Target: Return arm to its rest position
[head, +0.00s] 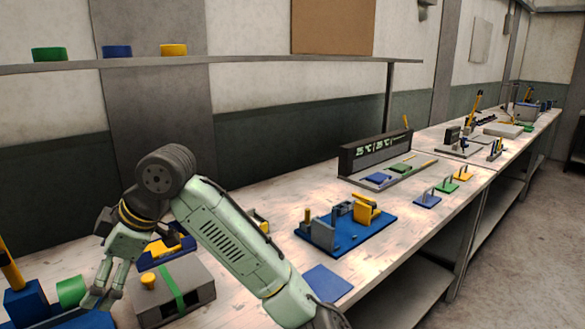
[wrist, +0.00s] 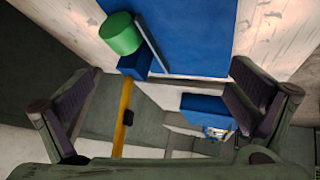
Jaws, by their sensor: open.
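My arm reaches down over the near left of the bench in the head view. My gripper (head: 100,297) hangs beside a green cylinder (head: 70,291), between it and a grey box (head: 190,279). In the wrist view my gripper (wrist: 165,95) has its two dark-padded fingers spread wide, with nothing held between them. The green cylinder (wrist: 120,34) shows beyond the left finger, at a blue block (wrist: 135,65) by a blue plate (wrist: 190,35). Whether a finger touches the cylinder cannot be told.
The grey box has a yellow knob and green strip. A blue block with a yellow handle (head: 11,262) stands far left. A blue fixture board (head: 345,247) and a display stand (head: 375,152) are farther right. A shelf (head: 250,60) runs above. Bare bench lies around a blue mat (head: 327,283).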

